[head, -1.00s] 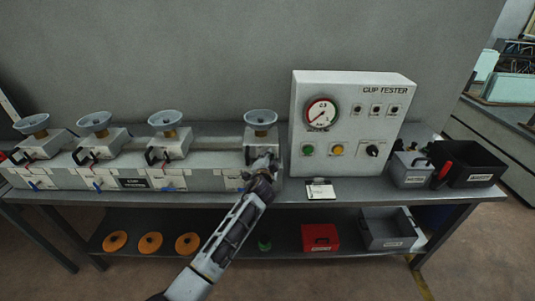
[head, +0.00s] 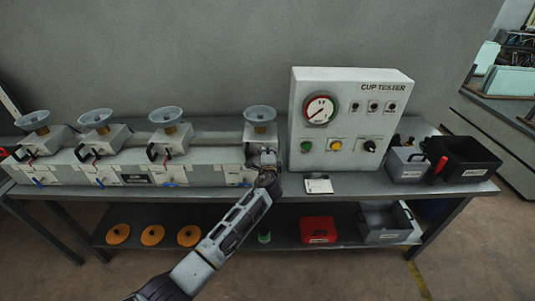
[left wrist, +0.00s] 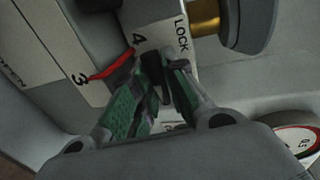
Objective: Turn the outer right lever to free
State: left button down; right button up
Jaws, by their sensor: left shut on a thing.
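The outer right lever is the dark lever of the rightmost cup station, marked 4. My left gripper (head: 264,162) is at the front of that station, below its grey cup (head: 260,114), and covers most of the lever in the head view. In the left wrist view, the green-padded fingers of this gripper (left wrist: 163,76) are closed around the dark lever (left wrist: 150,66), beside the 4 and LOCK lettering (left wrist: 180,38). The fingers hide part of the lever, so its exact angle is hard to tell. My right gripper is not in view.
Several similar cup stations (head: 170,136) with black levers stand in a row to the left. The CUP TESTER box (head: 345,105) stands close on the right. A grey box (head: 405,166) and a black bin (head: 465,175) sit at the right end of the bench.

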pick_arm(q)
jog(key=c, duration=1.4)
grip_release()
jog(key=shift+c, duration=0.2)
jog(key=shift+s, duration=0.2)
jog(key=s+r, duration=0.2)
jog(key=s, duration=0.9)
jog(key=shift+s, duration=0.2)
jog(key=shift+r, duration=0.1)
